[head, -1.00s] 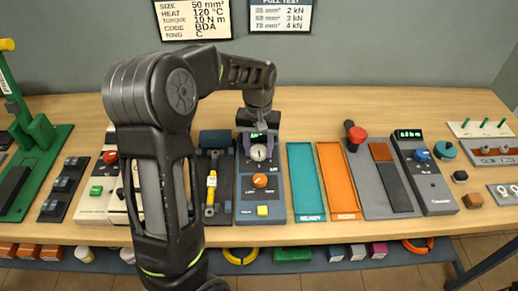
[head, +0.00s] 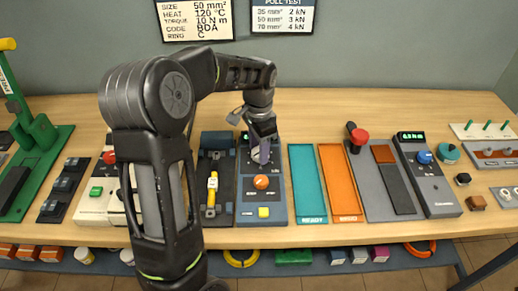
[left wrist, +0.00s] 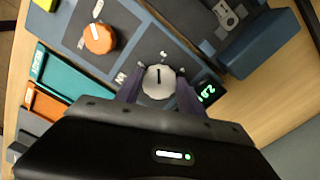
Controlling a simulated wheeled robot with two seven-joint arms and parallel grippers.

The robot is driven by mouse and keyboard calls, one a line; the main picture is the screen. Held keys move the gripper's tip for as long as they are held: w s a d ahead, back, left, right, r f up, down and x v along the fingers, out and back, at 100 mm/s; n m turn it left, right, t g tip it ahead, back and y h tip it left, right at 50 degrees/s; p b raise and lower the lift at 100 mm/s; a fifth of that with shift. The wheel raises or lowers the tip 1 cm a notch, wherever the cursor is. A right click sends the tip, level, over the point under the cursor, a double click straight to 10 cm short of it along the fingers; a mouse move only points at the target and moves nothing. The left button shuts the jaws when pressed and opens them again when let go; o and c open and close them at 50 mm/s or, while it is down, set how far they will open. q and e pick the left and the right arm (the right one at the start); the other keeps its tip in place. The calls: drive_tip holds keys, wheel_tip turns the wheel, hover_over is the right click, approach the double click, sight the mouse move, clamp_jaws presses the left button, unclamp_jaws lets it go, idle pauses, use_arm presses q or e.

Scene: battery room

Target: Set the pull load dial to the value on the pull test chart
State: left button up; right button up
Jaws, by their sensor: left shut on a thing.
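The pull tester (head: 277,197) is a dark blue panel with an orange knob (head: 261,182) and a yellow button (head: 263,212). My left gripper (head: 262,152) is over its upper part and hides the dial in the head view. In the left wrist view the pale round pull load dial (left wrist: 158,82) with a dark pointer line sits between the purple fingers, which are shut on it. A green display (left wrist: 207,92) beside it seems to read 2.0. The pull test chart (head: 283,17) lists 35 mm² 2 kN, 50 mm² 3 kN, 70 mm² 4 kN. My right gripper is not in view.
A wall card (head: 195,19) reads size 50 mm². A teal tray (head: 308,185) and an orange tray (head: 340,185) lie right of the tester. A dark blue device with a yellow-handled tool (head: 212,185) is close on its left. The bench behind is clear.

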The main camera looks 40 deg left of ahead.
use_arm(q)
drive_tip(key=m, duration=0.7)
drive_tip(key=shift+w+a+r, duration=0.1)
drive_tip(key=shift+w+a, duration=0.05)
drive_tip(key=m+p, duration=0.1)
drive_tip(key=m, duration=0.6)
drive_tip(key=shift+w, duration=0.15)
drive_tip(key=o, duration=1.4)
drive_tip(key=shift+c, duration=0.2)
wheel_tip(320, 180, up, 8)
drive_tip(key=shift+f+b, duration=0.1)
drive_tip(key=shift+b, duration=0.3)
drive_tip(key=shift+f, duration=0.1)
